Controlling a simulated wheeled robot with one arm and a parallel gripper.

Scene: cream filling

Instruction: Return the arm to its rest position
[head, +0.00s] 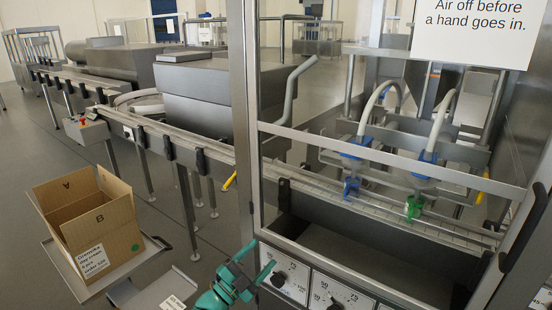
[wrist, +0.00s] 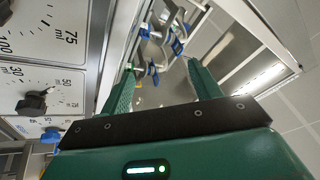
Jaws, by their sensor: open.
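My gripper (head: 258,260) is at the bottom middle of the head view, low in front of the filling machine's dial panel (head: 312,285). Its green fingers point up and to the right and are apart. In the wrist view my gripper (wrist: 161,78) is open, with nothing between the fingers. Beyond the fingers are blue-marked nozzle fittings and a bright frame. Most of my arm is outside the head view.
Dial knobs (wrist: 35,102) lie left of my gripper in the wrist view. A metal guard post (head: 243,120) rises behind it. An open cardboard box (head: 92,222) stands on a tray at the left. Blue (head: 351,187) and green (head: 413,207) nozzles hang over the conveyor. Open floor lies at the far left.

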